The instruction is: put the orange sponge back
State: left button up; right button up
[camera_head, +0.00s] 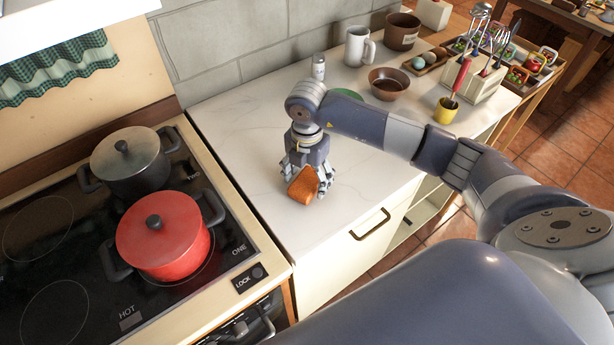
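The orange sponge (303,187) is at the white countertop (252,125), near the counter's front edge to the right of the stove. My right gripper (307,182) points down over the counter with its fingers on either side of the sponge, and appears shut on it. The sponge looks tilted between the fingers. I cannot tell whether its underside touches the counter. My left gripper is not in view.
A red pot (162,236) and a grey pot (128,163) stand on the stove at left. A white mug (358,47), brown bowl (389,83), yellow cup (445,111) and utensil holder (478,80) stand behind my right arm. The near-left counter is clear.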

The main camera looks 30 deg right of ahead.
aim_at(307, 180)
jog(key=shift+r, duration=0.3)
jog(key=shift+w+r, duration=0.1)
jog(key=shift+r, duration=0.2)
notch_tip(307, 180, up, 11)
jog(key=b, duration=0.3)
dwell(0.4)
